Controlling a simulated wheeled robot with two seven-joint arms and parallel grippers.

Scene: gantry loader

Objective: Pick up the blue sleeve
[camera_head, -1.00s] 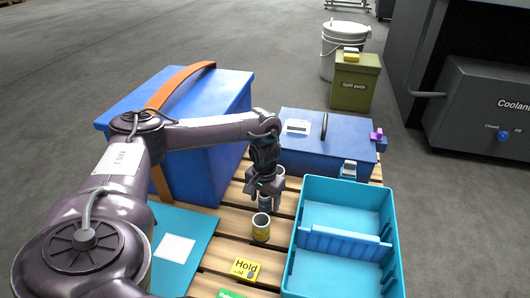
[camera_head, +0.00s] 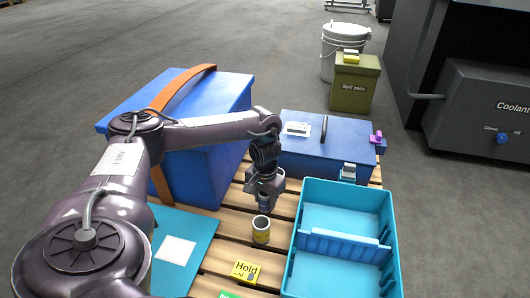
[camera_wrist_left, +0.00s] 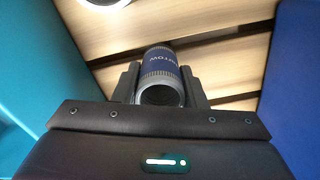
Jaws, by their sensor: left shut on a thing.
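The blue sleeve (camera_wrist_left: 160,65) is a short hollow cylinder with a dark blue band, pale lettering and metal-coloured ends. In the left wrist view it sits between the two fingers of my left gripper (camera_wrist_left: 160,85), which is shut on it. In the head view my left gripper (camera_head: 264,203) points down over the pallet, between the large blue box and the teal bin. The sleeve (camera_head: 265,207) shows there only as a small dark part at the fingertips. I cannot tell whether it touches the slats. My right gripper is not in view.
A teal divided bin (camera_head: 391,240) is to the right, a large blue box (camera_head: 225,120) to the left. A blue case (camera_head: 350,135) lies behind. A yellow Hold card (camera_head: 246,271) lies in front.

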